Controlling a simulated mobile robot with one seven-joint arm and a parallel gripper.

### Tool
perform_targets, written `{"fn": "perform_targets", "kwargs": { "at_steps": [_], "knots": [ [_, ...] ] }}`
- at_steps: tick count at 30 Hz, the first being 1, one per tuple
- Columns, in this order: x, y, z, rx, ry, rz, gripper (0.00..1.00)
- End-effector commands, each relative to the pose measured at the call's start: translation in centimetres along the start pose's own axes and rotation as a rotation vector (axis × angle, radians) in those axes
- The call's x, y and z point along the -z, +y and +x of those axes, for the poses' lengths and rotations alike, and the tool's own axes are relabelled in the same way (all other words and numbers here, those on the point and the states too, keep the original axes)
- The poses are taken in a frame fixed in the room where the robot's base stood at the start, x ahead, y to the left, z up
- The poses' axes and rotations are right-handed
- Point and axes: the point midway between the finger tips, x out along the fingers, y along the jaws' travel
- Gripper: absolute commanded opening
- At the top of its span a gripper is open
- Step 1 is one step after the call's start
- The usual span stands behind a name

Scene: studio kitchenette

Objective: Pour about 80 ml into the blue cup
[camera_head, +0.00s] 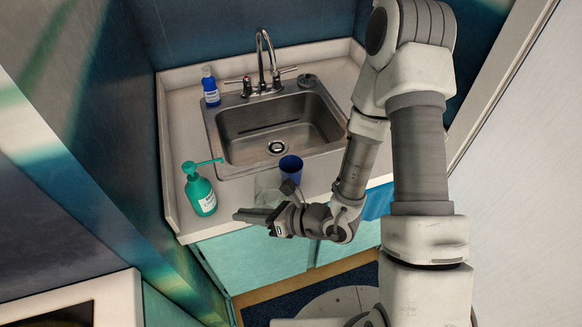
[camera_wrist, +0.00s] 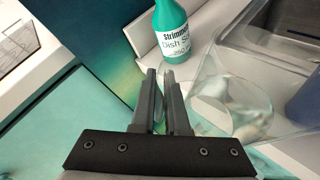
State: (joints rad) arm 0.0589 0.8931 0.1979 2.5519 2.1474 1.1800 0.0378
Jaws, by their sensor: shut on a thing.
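The blue cup (camera_head: 291,171) stands on the counter at the front rim of the sink; its dark blue side also shows at the right edge of the wrist view (camera_wrist: 307,104). A clear, see-through jug (camera_head: 267,184) is left of the cup, faint in the head view. In the wrist view the jug (camera_wrist: 228,96) is just right of my fingers. My gripper (camera_head: 243,215), also in the wrist view (camera_wrist: 165,80), is shut on the jug, near the counter's front edge. The exact grip, the jug's tilt and any liquid level are hard to make out.
A green pump bottle of dish soap (camera_head: 201,191) stands left of the jug, close beyond my fingertips in the wrist view. The steel sink (camera_head: 235,150) with its faucet (camera_head: 265,60) lies behind. A blue bottle (camera_head: 210,88) stands at the back left.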

Motion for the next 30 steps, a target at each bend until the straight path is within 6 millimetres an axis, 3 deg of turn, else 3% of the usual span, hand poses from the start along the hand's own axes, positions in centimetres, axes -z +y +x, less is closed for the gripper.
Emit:
{"fn": "perform_targets", "kwargs": {
  "at_steps": [15,17,21,23,30],
  "knots": [
    [-3.8,-1.0,-1.6,-0.089,0.011,0.204,0.0],
    [-5.9,-0.4,-2.5,-0.113,0.017,0.267,0.0],
    [-7.6,-0.4,-3.3,-0.163,0.025,0.385,0.0],
    [-6.8,-0.6,-2.8,-0.165,0.024,0.386,0.0],
    [-7.2,-0.6,-3.0,-0.18,0.025,0.419,0.0]
  ]
}}
